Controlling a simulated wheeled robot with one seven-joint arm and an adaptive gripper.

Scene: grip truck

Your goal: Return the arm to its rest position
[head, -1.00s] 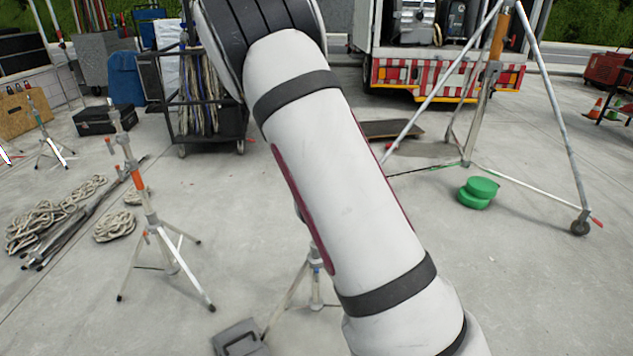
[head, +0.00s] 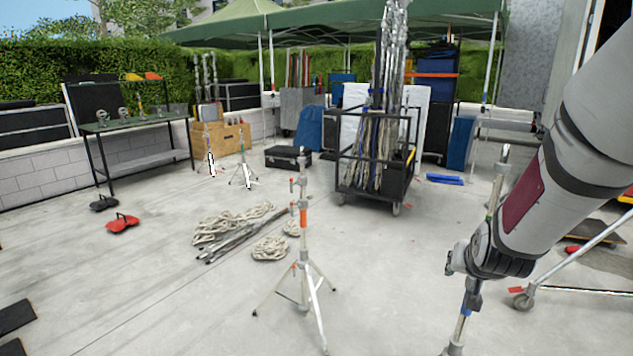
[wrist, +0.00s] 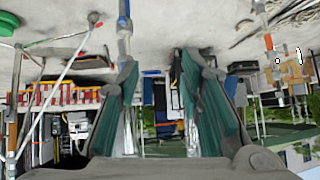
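My arm (head: 545,190) comes in from the right edge of the head view and reaches down and left to a dark grey joint (head: 503,250). My gripper's fingers are not clearly visible there. In the wrist view, which is upside down, my gripper (wrist: 160,68) shows two green-padded fingers held well apart. Nothing is held between them. A stand pole with a blue band (wrist: 123,22) shows beyond the left finger. In the head view, a metal stand (head: 467,305) appears close to the arm's lower joint; I cannot tell whether they touch.
A tripod stand (head: 305,270) stands at centre front. Coiled ropes (head: 232,224) and metal poles lie behind it to the left. A wheeled cart of poles (head: 372,165) stands behind. A table (head: 140,122) is at far left. Concrete at front left is largely open.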

